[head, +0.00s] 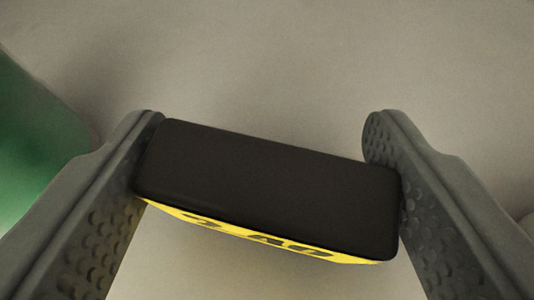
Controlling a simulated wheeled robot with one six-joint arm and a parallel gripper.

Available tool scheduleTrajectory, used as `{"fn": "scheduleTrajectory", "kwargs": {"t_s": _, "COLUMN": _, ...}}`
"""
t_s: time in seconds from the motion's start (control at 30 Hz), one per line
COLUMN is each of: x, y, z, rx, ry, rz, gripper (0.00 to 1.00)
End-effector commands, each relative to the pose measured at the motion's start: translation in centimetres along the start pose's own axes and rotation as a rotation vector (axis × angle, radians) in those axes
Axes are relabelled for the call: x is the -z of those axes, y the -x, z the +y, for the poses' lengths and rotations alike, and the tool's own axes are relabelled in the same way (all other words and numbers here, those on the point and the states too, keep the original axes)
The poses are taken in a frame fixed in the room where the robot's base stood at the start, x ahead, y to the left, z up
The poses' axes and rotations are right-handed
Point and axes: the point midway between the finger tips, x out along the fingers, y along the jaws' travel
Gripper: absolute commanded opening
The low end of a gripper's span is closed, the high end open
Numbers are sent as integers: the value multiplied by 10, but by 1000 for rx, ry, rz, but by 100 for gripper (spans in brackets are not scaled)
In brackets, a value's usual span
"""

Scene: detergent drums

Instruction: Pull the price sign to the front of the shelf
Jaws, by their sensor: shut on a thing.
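The price sign (268,190) is a dark block with a yellow face along its lower side. Part of black lettering shows on the yellow, seen at a steep angle and not fully readable. My gripper (265,150) is shut on the sign, with one grey textured finger against its left end and the other against its right end. The sign sits tilted between the fingers, its right end lower in the picture. Whether its underside touches the surface is hidden.
A green rounded object (35,140), perhaps a drum, stands close to the left finger. A pale object (527,226) is cut off at the right edge. The plain grey-beige surface (270,60) beyond the sign is clear.

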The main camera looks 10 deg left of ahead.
Motion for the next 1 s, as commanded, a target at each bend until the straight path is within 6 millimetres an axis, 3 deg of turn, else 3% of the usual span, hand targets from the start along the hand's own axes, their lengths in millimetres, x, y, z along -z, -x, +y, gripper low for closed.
{"fn": "scheduleTrajectory", "kwargs": {"t_s": 0.6, "x": -17, "y": 35, "z": -5, "rx": 0, "ry": -1, "rz": 0, "gripper": 22}}
{"fn": "scheduleTrajectory", "kwargs": {"t_s": 1.0, "x": -23, "y": 43, "z": -7, "rx": 0, "ry": 1, "rz": -1, "gripper": 22}}
